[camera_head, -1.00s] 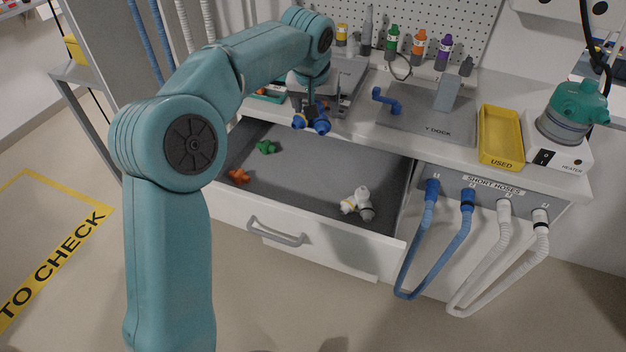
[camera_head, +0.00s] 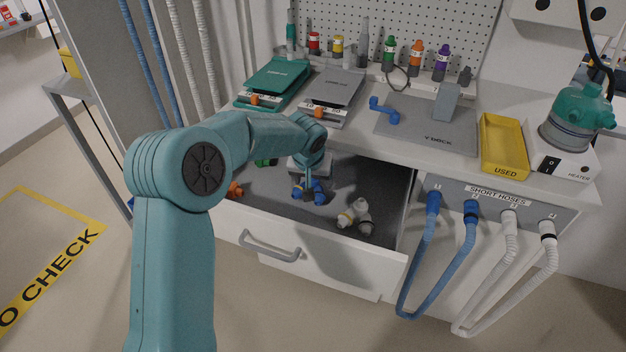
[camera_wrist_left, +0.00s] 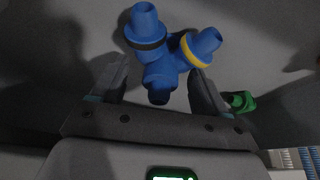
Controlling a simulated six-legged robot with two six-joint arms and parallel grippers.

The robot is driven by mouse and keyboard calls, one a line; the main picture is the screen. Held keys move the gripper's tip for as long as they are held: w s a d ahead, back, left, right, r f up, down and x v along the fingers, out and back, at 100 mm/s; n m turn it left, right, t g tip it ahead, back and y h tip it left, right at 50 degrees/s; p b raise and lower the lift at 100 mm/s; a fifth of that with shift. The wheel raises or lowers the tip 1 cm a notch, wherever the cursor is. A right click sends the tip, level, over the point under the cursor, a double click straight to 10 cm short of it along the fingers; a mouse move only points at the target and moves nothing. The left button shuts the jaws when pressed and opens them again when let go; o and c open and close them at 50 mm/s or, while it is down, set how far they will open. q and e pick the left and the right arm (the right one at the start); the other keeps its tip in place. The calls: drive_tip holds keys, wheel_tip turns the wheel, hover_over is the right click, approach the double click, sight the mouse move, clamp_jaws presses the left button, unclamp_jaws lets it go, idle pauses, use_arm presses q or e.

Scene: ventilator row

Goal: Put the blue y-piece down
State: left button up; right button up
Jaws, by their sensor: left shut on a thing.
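My left gripper (camera_head: 308,187) points down into the open drawer (camera_head: 350,242) and is shut on the blue y-piece (camera_head: 319,194). In the left wrist view the blue y-piece (camera_wrist_left: 150,28) sits between the two fingers, with a black ring on one branch and a yellow ring on the other. It is at or just above the grey drawer floor; I cannot tell if it touches. My right gripper is not in view.
A white y-piece (camera_head: 361,211) lies in the drawer right of my gripper. An orange piece (camera_head: 235,189) and a green piece (camera_wrist_left: 241,101) lie to the left. The Y-dock (camera_head: 425,134) with a blue part and a yellow tray (camera_head: 504,157) stand on the counter above.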

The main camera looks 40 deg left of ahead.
use_arm(q)
drive_tip(key=shift+s+r, duration=0.1)
drive_tip(key=o, duration=0.8)
drive_tip(key=shift+f, duration=0.2)
drive_tip(key=o, duration=0.5)
drive_tip(key=shift+c, duration=0.2)
drive_tip(key=shift+r, duration=0.1)
drive_tip(key=shift+r, duration=0.4)
drive_tip(key=p+v, duration=0.1)
drive_tip(key=v, duration=1)
drive_tip(key=shift+s, duration=0.2)
drive_tip(key=shift+r, duration=0.15)
